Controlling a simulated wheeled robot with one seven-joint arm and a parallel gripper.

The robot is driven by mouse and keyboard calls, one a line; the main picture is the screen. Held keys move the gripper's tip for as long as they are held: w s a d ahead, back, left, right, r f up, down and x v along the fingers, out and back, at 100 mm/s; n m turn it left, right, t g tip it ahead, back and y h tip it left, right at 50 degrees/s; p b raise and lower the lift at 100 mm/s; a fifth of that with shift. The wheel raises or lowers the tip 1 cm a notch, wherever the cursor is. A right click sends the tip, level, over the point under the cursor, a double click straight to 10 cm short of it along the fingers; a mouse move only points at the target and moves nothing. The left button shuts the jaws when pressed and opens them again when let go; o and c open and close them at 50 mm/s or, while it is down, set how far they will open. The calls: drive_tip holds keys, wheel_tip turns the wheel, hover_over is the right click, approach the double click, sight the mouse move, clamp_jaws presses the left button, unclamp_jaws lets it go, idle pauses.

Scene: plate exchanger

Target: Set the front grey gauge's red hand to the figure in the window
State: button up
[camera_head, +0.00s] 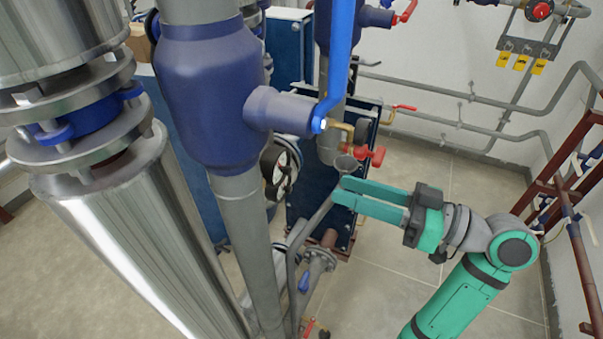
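A small grey, round, cup-like piece (347,163) stands by the grey pipe right of centre; it may be the grey gauge, but I cannot make out a face. A larger white-faced dial (289,168) with a dark rim is partly hidden behind the blue valve and its pipe. Its figures and any red hand are too small or hidden to read. My green gripper (340,189) points left, with its fingertips just below the grey piece in the picture.
A large blue valve (210,95) with a blue lever (339,60) stands left of my gripper. A thick silver pipe (130,230) fills the left. Red valve handles (377,156) are close above my gripper.

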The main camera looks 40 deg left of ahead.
sight(291, 172)
drive_tip(key=x, duration=1)
drive_tip(key=shift+a, duration=0.2)
drive_tip(key=shift+c, duration=0.6)
drive_tip(key=shift+w, duration=0.1)
clamp_jaws()
